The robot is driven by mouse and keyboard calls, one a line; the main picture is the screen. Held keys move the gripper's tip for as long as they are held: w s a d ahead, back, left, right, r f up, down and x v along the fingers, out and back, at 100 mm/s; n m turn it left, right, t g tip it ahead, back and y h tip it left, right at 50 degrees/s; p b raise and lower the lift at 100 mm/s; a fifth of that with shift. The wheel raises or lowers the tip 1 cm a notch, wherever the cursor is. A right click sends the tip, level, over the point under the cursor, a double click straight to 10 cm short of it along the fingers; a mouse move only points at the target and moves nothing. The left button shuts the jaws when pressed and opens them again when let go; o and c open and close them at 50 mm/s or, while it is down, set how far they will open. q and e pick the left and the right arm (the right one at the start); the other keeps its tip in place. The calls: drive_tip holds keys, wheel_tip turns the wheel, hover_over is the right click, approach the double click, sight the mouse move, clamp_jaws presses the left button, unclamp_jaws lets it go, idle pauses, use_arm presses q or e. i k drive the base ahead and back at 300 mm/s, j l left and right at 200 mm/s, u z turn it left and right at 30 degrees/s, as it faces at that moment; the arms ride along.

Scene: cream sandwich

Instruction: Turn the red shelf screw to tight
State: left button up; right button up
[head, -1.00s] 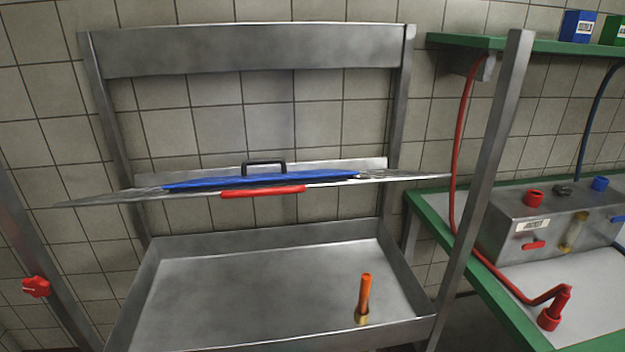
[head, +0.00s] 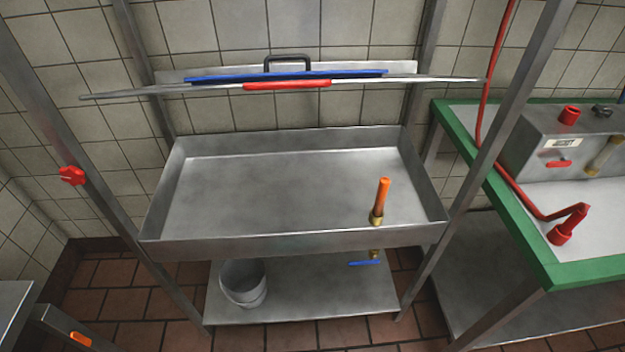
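The red shelf screw (head: 72,175) is a small red knob on the left front post of the metal rack (head: 105,205). It sits a little above the height of the rack's tray, and nothing touches it. How tight it is cannot be told from here. A thin, flat shelf (head: 440,79) spans the rack above the tray, seen nearly edge-on. It bears a blue flat item (head: 350,73) with a black handle and a red grip at its front. Neither of my grippers shows in the head view.
The deep metal tray (head: 250,240) holds an upright orange-topped brass fitting (head: 381,200). A bucket (head: 243,283) stands on the lower shelf (head: 320,290). At right, a green-edged table (head: 530,260) bears a metal box (head: 560,150) and a red hose (head: 505,180).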

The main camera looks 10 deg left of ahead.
sight(72, 174)
drive_tip(key=u, duration=1.9)
